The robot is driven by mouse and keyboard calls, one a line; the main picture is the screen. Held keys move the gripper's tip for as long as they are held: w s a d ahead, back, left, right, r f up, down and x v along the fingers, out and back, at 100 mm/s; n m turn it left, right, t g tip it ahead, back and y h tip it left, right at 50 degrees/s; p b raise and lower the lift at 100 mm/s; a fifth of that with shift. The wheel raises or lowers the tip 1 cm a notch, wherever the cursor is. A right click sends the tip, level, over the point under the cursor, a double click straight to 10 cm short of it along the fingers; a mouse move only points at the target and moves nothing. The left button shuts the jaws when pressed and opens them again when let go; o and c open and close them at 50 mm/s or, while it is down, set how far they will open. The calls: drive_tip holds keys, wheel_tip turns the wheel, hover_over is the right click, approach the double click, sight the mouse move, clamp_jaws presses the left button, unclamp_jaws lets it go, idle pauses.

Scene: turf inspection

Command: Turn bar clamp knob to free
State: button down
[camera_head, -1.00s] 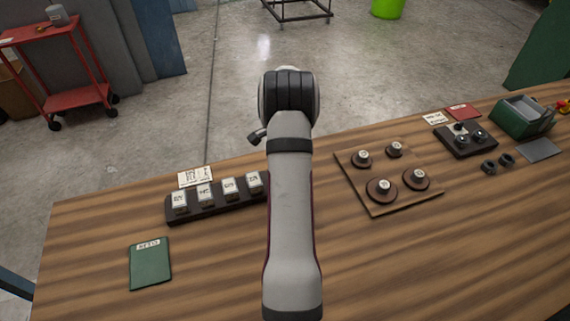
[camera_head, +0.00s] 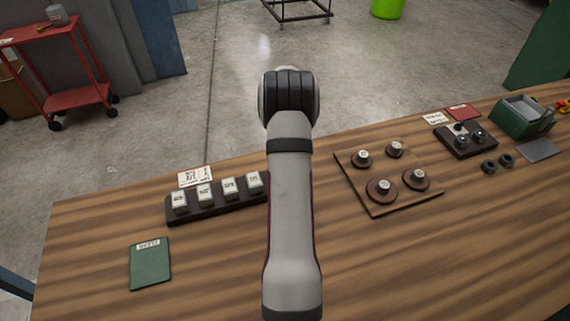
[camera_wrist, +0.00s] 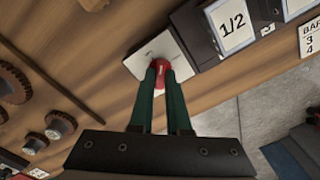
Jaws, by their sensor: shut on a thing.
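A red knob (camera_wrist: 161,66) sits on a small pale plate (camera_wrist: 168,42) on the wooden bench in the wrist view. Small marks on the plate are too blurred to read. My gripper (camera_wrist: 160,76) has two green fingers, one on each side of the knob, shut on it. The fingers hide part of the knob and the near part of the plate, so I cannot tell which mark it points to. In the head view my own arm hides the knob, the plate and my gripper.
A dark rack (camera_head: 218,208) of labelled blocks stands close beside the plate; a block marked 1/2 (camera_wrist: 234,22) shows nearest. A wooden board (camera_head: 388,178) with round brown pieces lies on the other side. A green booklet (camera_head: 150,264) lies at left. The front bench is mostly clear.

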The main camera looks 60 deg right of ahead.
drive_tip(key=n, duration=0.4)
drive_tip(key=shift+n, duration=2.1)
drive_tip(key=c, duration=0.9)
unclamp_jaws()
wheel_tip(320, 180, up, 16)
drive_tip(key=shift+f, duration=0.1)
